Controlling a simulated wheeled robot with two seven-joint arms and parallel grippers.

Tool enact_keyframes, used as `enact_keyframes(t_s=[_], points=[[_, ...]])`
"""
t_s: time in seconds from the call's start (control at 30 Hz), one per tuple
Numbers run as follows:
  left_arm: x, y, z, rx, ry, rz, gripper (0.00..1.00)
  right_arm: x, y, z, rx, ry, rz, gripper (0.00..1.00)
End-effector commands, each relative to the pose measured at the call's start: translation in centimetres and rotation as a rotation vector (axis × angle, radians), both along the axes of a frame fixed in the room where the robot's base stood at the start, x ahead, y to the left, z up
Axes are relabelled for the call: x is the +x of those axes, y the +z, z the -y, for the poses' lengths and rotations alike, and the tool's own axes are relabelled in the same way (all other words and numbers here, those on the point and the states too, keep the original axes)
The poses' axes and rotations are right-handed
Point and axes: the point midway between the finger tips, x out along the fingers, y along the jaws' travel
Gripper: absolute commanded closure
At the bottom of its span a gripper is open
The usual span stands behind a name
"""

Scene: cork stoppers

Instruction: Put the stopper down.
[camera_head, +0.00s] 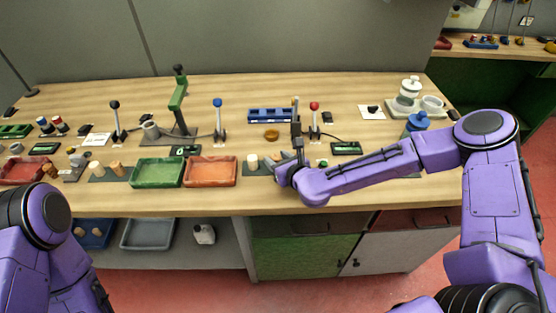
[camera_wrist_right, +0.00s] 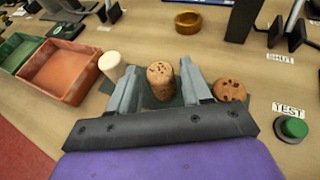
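My right gripper (camera_wrist_right: 160,66) is open, with one finger on each side of a speckled brown cork stopper (camera_wrist_right: 162,82). Narrow gaps show between the fingers and this stopper. It appears upright over a dark mat; its base is partly hidden. A pale, smooth stopper (camera_wrist_right: 112,66) stands to the left of the fingers, and a cork with dark holes (camera_wrist_right: 229,90) is to the right. In the head view my right gripper (camera_head: 276,161) is low over the table's front, beside the pale stopper (camera_head: 252,161). My left gripper is not in view.
An orange tray (camera_head: 211,172) and a green tray (camera_head: 158,173) stand to the left. A round brown dish (camera_head: 271,134) and a blue rack (camera_head: 270,115) are behind. Joysticks stand farther back.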

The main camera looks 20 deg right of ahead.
Motion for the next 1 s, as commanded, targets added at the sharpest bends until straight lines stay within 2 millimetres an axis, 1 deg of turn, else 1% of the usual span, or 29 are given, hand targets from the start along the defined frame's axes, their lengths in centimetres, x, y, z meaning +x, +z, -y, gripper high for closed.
enact_keyframes(t_s=[0.27,0.37,0.4,0.47,0.7,0.8,0.9,1.0], points=[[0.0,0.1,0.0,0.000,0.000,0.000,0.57,0.0,0.1,0.0,0.000,0.000,0.000,0.44],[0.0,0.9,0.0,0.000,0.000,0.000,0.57,0.0,0.8,0.0,0.000,0.000,0.000,0.44],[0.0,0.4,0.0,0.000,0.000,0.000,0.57,-0.5,0.6,0.2,0.001,-0.001,0.000,0.44],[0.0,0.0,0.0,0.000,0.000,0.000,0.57,-1.6,0.9,0.4,0.003,-0.002,0.001,0.44],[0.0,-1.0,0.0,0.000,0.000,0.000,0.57,-7.3,3.5,1.5,0.005,-0.003,0.002,0.44],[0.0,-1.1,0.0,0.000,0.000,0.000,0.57,-9.2,4.3,1.9,0.004,-0.004,0.002,0.44],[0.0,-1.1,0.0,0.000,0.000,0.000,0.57,-10.3,4.8,2.0,0.002,-0.002,0.001,0.44],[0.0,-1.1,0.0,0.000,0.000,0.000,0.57,-10.9,5.0,2.1,0.002,-0.001,0.001,0.44]])
